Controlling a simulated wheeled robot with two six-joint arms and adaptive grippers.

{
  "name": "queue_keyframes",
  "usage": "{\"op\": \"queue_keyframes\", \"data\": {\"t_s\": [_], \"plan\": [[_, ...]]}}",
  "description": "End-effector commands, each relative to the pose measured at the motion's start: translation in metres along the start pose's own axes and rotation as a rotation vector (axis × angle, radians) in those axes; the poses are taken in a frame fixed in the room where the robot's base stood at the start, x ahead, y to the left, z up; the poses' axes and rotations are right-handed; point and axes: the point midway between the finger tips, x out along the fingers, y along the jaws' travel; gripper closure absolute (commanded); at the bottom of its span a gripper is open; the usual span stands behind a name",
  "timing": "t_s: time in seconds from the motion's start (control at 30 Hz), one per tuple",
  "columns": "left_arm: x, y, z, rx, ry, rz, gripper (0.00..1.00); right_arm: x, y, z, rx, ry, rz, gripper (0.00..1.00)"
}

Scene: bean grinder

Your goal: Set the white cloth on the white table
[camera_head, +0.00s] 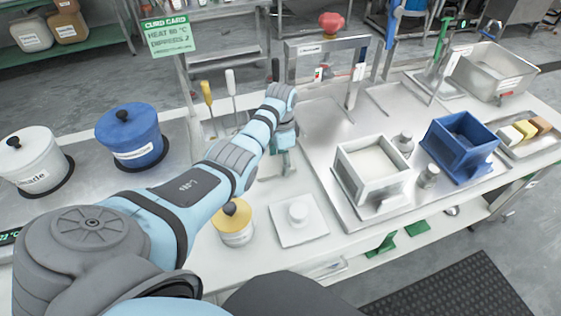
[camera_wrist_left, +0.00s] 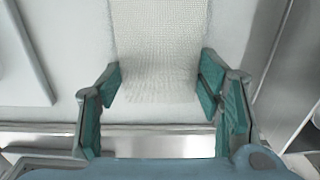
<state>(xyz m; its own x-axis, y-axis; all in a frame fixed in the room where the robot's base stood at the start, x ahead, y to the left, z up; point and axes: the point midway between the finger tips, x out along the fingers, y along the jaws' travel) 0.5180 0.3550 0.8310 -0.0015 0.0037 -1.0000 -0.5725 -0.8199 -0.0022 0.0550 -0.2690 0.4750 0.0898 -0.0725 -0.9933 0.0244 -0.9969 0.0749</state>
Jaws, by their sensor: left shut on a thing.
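My left gripper (camera_head: 284,148) reaches out over the middle of the white table (camera_head: 350,246), left of the large metal tray. In the left wrist view its green fingers (camera_wrist_left: 160,84) stand apart, with the white woven cloth (camera_wrist_left: 160,48) between them, and they are shut on it. The cloth runs away from the fingers toward the top of that view. Its far end is out of frame. In the head view the cloth is mostly hidden by the gripper, and I cannot tell whether it touches the table. My right gripper is not in view.
A white box (camera_head: 372,190) and a blue box (camera_head: 459,160) stand on the metal tray to the right. A yellow-lidded jar (camera_head: 234,236) and a white slab with a knob (camera_head: 298,232) are near the front edge. White and blue pots (camera_head: 133,143) stand left. A metal frame rises behind.

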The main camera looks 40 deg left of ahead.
Motion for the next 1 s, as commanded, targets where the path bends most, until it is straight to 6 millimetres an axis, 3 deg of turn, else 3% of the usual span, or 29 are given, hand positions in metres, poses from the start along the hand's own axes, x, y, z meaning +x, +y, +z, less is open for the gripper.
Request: {"op": "queue_keyframes", "data": {"t_s": [0.07,0.1,0.2,0.4,0.57,0.67,1.0], "plan": [[0.001,0.001,0.002,-0.001,-0.003,0.003,0.66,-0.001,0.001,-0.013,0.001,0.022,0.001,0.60],[0.001,0.001,0.002,-0.002,-0.003,0.003,0.37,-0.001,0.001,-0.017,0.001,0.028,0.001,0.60],[0.001,0.001,0.003,-0.002,-0.004,0.004,0.21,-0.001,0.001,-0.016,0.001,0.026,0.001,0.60],[0.001,0.001,0.003,-0.003,-0.004,0.005,0.21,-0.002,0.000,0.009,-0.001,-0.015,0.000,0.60],[-0.003,0.001,0.003,-0.003,-0.004,0.005,0.21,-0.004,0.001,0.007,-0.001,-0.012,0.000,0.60],[-0.018,0.000,0.003,-0.004,-0.003,0.003,0.21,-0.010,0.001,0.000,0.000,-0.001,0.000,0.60],[-0.105,0.000,0.002,-0.004,-0.002,0.004,0.21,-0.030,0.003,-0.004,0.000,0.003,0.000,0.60]]}}
